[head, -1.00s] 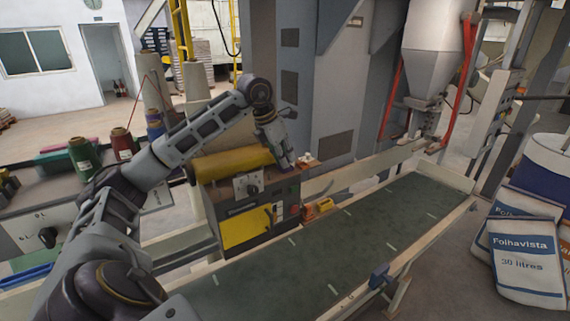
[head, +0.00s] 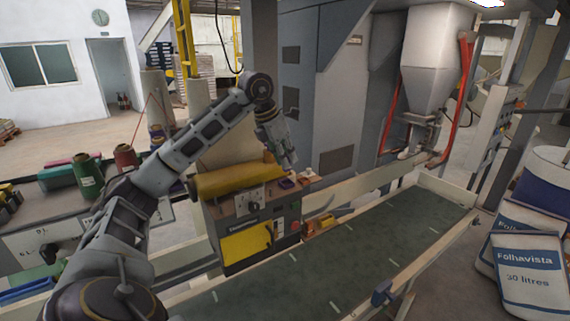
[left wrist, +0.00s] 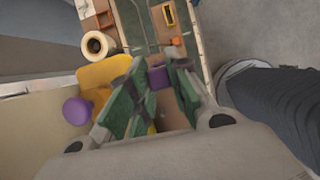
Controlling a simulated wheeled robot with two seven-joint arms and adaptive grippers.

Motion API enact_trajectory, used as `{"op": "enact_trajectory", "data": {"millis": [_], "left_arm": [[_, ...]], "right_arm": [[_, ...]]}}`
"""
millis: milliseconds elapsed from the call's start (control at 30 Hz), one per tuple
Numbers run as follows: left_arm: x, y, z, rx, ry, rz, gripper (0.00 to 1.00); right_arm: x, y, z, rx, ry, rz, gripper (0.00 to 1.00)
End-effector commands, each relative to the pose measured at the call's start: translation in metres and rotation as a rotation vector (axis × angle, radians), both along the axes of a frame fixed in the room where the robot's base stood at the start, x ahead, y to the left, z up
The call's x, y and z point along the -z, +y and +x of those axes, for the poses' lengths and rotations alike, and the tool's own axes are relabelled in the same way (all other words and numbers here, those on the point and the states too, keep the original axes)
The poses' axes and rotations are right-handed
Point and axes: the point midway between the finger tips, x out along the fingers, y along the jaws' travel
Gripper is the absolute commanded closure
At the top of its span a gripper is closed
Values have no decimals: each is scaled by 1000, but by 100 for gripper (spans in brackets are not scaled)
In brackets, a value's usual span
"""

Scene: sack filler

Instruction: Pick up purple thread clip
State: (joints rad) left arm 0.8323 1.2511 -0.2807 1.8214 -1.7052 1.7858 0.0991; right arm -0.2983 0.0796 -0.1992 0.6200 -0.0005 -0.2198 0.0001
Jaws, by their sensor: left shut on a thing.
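My left gripper (head: 291,164) reaches down over the right end of the box-shaped machine with the yellow roll. In the left wrist view its green-padded fingers (left wrist: 157,94) are closed on the purple thread clip (left wrist: 158,77), a small block showing at their tips. A small dark purple piece (head: 286,183) shows on the machine top just under the fingers in the head view; I cannot tell whether it is the same clip. My right gripper is in neither view.
The machine has a yellow roll (head: 236,185) on top and stands beside the green conveyor (head: 350,255). Thread spools, one green (head: 88,178), stand on the left bench. White sacks (head: 530,268) stand at right. A round purple knob (left wrist: 77,111) is left of the fingers.

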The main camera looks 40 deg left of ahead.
Motion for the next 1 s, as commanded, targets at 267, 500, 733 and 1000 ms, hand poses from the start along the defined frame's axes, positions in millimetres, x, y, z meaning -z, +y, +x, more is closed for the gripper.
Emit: {"op": "enact_trajectory", "data": {"millis": [267, 500, 733, 1000], "left_arm": [[-29, 0, 0, 0, -2, -1, 100], [-42, 0, 0, 0, 0, 0, 100], [-46, 0, 0, 0, 0, 0, 100], [-46, 0, 0, 0, 0, 0, 100]], "right_arm": [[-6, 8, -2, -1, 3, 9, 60], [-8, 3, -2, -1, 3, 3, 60], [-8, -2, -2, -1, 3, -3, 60], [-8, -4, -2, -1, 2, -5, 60]]}}
